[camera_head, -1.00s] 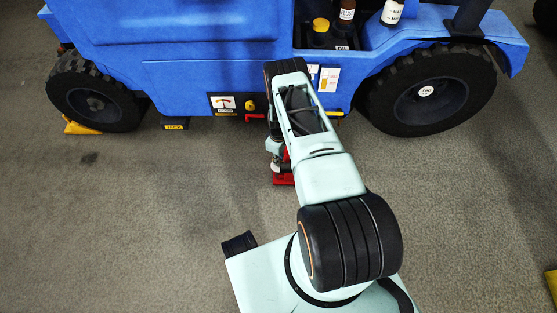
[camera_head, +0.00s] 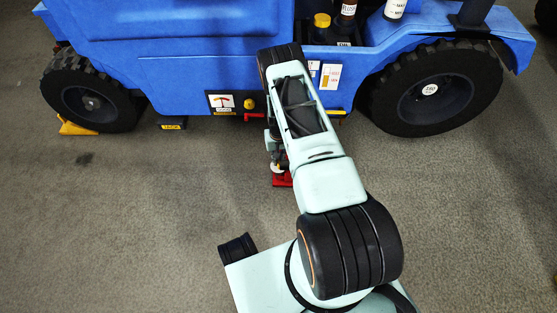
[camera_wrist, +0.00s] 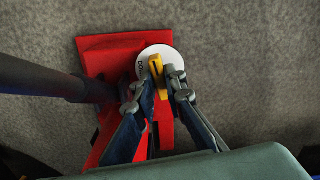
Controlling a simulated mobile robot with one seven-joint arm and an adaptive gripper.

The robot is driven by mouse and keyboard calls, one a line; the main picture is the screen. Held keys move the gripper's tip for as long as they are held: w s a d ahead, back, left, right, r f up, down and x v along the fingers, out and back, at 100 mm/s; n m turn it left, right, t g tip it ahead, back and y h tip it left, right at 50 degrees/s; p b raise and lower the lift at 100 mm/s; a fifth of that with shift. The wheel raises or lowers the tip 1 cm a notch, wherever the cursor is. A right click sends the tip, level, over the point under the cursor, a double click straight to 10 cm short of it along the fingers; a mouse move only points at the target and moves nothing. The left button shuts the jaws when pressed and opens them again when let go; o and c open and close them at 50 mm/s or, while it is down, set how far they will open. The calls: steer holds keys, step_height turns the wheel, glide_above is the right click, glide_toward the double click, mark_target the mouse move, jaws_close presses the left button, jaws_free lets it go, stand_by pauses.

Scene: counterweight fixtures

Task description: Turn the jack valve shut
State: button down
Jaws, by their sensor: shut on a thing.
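The red jack (camera_wrist: 110,55) sits on the floor in the wrist view. Only a small red part of it (camera_head: 282,179) shows in the head view, beside my arm. On the jack is a white round dial (camera_wrist: 150,54) with dark marks and a yellow valve handle (camera_wrist: 157,72) across it. My gripper (camera_wrist: 158,84) is shut with its fingertips on either side of the yellow handle. The fingers hide part of the dial and the jack body. In the head view my arm hides most of the gripper and the jack.
A dark bar (camera_wrist: 45,80) rises from the jack on the left in the wrist view. The blue vehicle (camera_head: 180,50) stands just beyond my arm, with large black tyres (camera_head: 430,90). A yellow chock (camera_head: 75,128) is at the left tyre. The grey floor at left is clear.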

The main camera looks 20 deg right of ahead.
steer(key=shift+m, duration=1.1)
steer(key=c, duration=2)
jaws_free()
step_height(320, 180, up, 12)
steer(key=shift+r, duration=0.1)
